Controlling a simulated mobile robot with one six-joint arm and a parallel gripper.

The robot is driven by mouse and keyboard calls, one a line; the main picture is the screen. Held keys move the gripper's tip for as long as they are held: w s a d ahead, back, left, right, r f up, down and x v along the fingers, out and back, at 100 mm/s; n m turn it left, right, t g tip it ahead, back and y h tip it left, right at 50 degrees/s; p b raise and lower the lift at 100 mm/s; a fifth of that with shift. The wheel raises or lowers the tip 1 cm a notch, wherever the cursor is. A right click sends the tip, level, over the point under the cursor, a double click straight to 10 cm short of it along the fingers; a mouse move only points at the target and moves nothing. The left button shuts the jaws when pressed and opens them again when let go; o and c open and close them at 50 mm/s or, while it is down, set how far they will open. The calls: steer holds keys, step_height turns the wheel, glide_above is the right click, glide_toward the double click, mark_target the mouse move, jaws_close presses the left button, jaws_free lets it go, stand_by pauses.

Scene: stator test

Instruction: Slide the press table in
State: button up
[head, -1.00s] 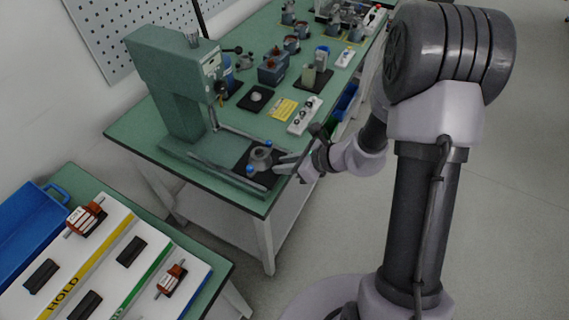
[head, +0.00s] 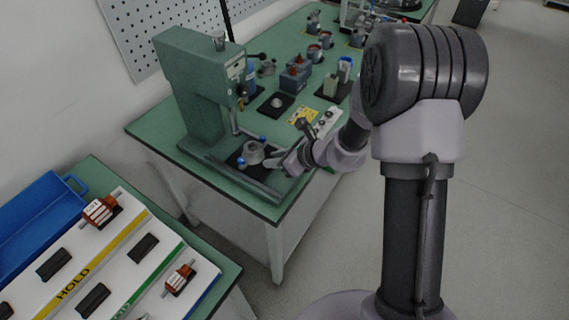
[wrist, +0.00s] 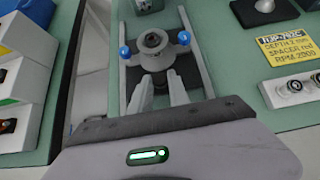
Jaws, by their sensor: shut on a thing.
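The green press (head: 200,95) stands at the near left end of the workbench. Its dark press table (head: 233,159) sits between the rails of the base, carrying a grey round part (head: 253,153) with blue knobs at its sides. In the wrist view the round part (wrist: 153,42) lies between the two rails, short of the press ram (wrist: 147,4). My gripper (head: 272,161) is at the table's outer side. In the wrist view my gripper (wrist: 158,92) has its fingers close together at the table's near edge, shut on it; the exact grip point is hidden.
A yellow label (head: 303,116) and a white button box (head: 327,122) lie right of the press. Motor parts and bins stand farther back. A second table at lower left holds a blue tray (head: 40,215) and a HOLD board (head: 130,225). Open floor lies to the right.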

mark_target(259, 151)
steer(key=shift+w+a, duration=0.85)
steer(key=shift+a, duration=0.25)
steer(key=shift+w+a, duration=0.85)
steer(key=shift+a, duration=0.25)
steer(key=o, duration=0.7)
steer(key=shift+c, duration=0.2)
steer(key=p+v, duration=0.2)
steer(key=v, duration=0.4)
